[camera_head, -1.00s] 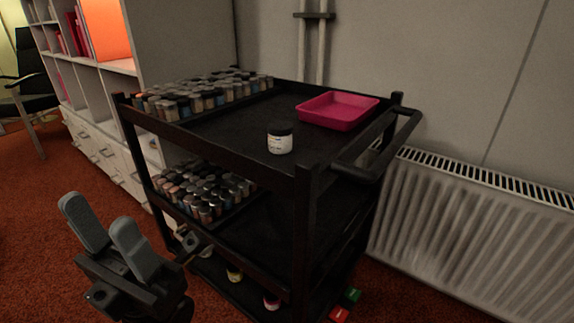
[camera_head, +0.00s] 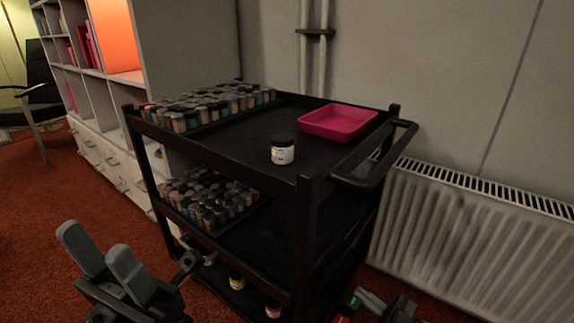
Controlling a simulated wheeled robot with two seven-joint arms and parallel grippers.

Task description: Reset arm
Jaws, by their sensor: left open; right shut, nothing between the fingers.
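My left gripper (camera_head: 97,244) is at the lower left, in front of the cart. Its two grey fingers stand apart with nothing between them. The black three-tier cart (camera_head: 240,167) stands in front of me. On its top shelf are a white jar with a dark lid (camera_head: 283,151), a pink tray (camera_head: 338,122) and a rack of small jars (camera_head: 205,108).
More small jars (camera_head: 210,198) fill a middle-shelf rack. A yellow jar (camera_head: 237,283) and a pinkish jar (camera_head: 273,308) are on the bottom shelf. A radiator (camera_head: 470,240) is at right; white shelving (camera_head: 105,100) and a chair (camera_head: 38,105) are at left. Red carpet lies open at left.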

